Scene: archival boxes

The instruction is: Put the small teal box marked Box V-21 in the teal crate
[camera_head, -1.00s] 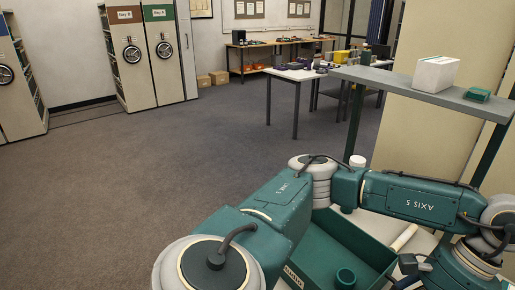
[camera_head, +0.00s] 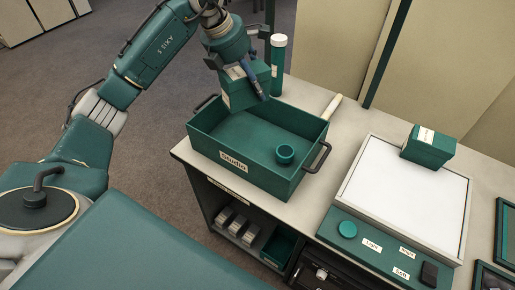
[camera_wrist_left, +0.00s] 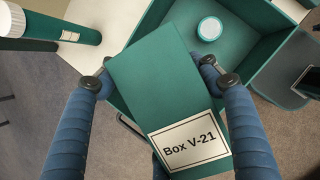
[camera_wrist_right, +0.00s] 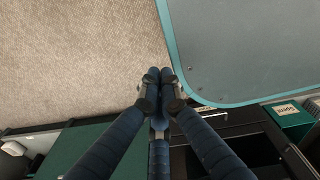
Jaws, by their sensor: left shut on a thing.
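The small teal box marked Box V-21 (camera_wrist_left: 150,85) is held between the blue fingers of my left gripper (camera_wrist_left: 163,82), its label facing the left wrist camera. In the head view the box (camera_head: 238,92) hangs over the far left part of the teal crate (camera_head: 245,178), which is labelled Studio. I cannot tell how far the box is above the crate floor. My right gripper (camera_wrist_right: 161,78) is shut and empty in the right wrist view.
A teal tube with a white cap (camera_head: 277,65) stands behind the crate. A white roll (camera_head: 333,106) lies beside it. Right of the crate, another teal box (camera_head: 428,147) rests on a white light panel (camera_head: 400,205). Shelves lie below the worktop.

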